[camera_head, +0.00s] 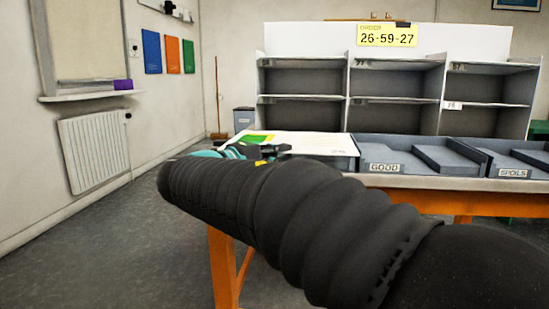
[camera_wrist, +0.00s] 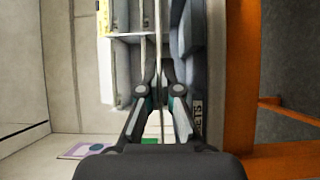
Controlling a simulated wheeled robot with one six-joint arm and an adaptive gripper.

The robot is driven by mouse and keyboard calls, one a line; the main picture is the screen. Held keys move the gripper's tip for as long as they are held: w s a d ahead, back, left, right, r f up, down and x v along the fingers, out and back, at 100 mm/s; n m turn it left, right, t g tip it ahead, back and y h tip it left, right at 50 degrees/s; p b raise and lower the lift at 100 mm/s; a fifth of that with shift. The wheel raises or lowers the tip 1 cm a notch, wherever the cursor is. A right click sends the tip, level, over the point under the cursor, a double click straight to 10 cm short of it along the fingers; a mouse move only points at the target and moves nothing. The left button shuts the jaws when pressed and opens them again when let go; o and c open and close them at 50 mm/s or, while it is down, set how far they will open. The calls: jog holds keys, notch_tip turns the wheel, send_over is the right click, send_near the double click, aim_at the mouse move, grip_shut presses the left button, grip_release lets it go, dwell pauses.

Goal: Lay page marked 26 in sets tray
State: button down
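A pale page (camera_head: 312,140) with green and yellow patches is level over the leftmost tray (camera_head: 340,162) on the table. In the wrist view the page (camera_wrist: 158,50) is edge-on, a thin pale line running between the fingers. My gripper (camera_wrist: 162,92) is closed on its near edge; its teal and dark parts (camera_head: 258,152) show at the page's left end in the head view. The wrist view shows a tray label (camera_wrist: 196,115) ending in "ETS", beside the gripper. My arm hides that tray's front in the head view. No number is readable on the page.
Right of the leftmost tray stand the GOOD tray (camera_head: 420,160) and the SPOILS tray (camera_head: 515,165). Grey shelves (camera_head: 400,90) rise behind them, under a yellow sign (camera_head: 387,35) reading 26-59-27. The table has orange legs (camera_head: 222,270). Open floor lies to the left.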

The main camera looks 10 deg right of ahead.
aim_at(286, 138)
jog(key=w+d, duration=0.1)
jog(key=w, duration=0.3)
jog(key=w+d+p, duration=0.1)
jog(key=w, duration=0.2)
jog(key=w+d+p, duration=0.1)
jog(key=w, duration=0.3)
jog(key=shift+w+d+r, duration=0.15)
jog(key=shift+w+d, duration=0.2)
jog(key=shift+d, duration=0.05)
jog(key=f, duration=0.1)
jog(key=w+f, duration=0.1)
jog(key=b, duration=0.1)
jog(key=shift+w+d+f, duration=0.25)
jog(key=shift+w+f, duration=0.05)
jog(key=shift+f, duration=0.1)
jog(key=shift+w+d+f+b, duration=0.15)
jog(key=shift+f+b, duration=0.1)
jog(key=shift+f, duration=0.45)
jog(key=shift+w+a+f+b, duration=0.1)
jog(key=shift+f+b, duration=0.15)
jog(key=shift+f, duration=0.4)
jog(key=c, duration=1.2)
grip_release()
jog(key=shift+c, duration=0.2)
jog(key=shift+f, duration=0.1)
